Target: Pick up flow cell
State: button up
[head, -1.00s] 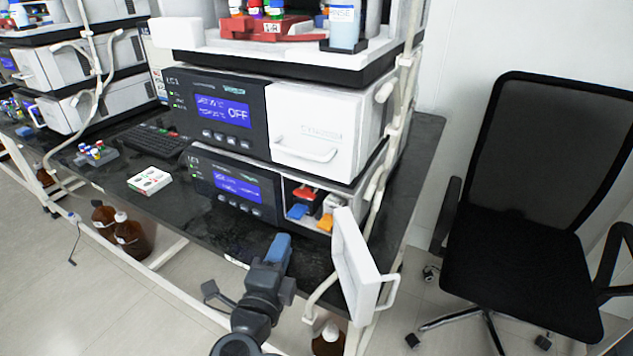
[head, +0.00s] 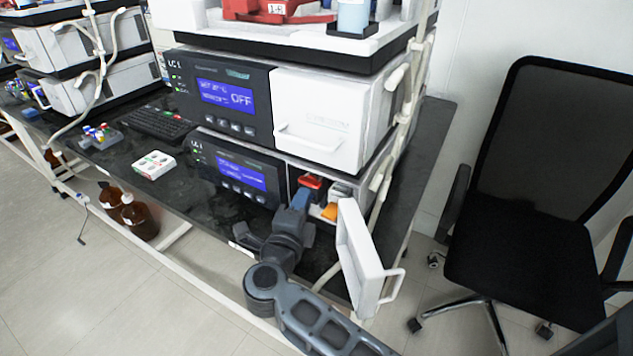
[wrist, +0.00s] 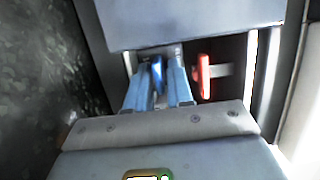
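My gripper (head: 301,199) reaches into the open lower bay of the instrument stack. In the wrist view its two pale blue fingers (wrist: 163,76) stand a little apart, pointing into the bay. A bright blue piece (wrist: 157,74) lies between them, nearer the left finger; whether they touch it is unclear. A red piece with a pale stem (wrist: 203,76) is just right of the fingers. In the head view the red piece (head: 312,181) and an orange piece (head: 330,212) show in the bay; my gripper hides the blue one. I cannot tell which piece is the flow cell.
The bay's white door (head: 358,255) hangs open to the right of my arm. The bay's upper edge (wrist: 190,25) is close above the fingers. A white box (head: 154,164) and a keyboard (head: 160,124) lie left on the black bench. A chair (head: 540,190) stands right.

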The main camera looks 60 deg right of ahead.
jog(key=shift+c, duration=0.2)
grip_shut()
jog(key=shift+r, duration=0.1)
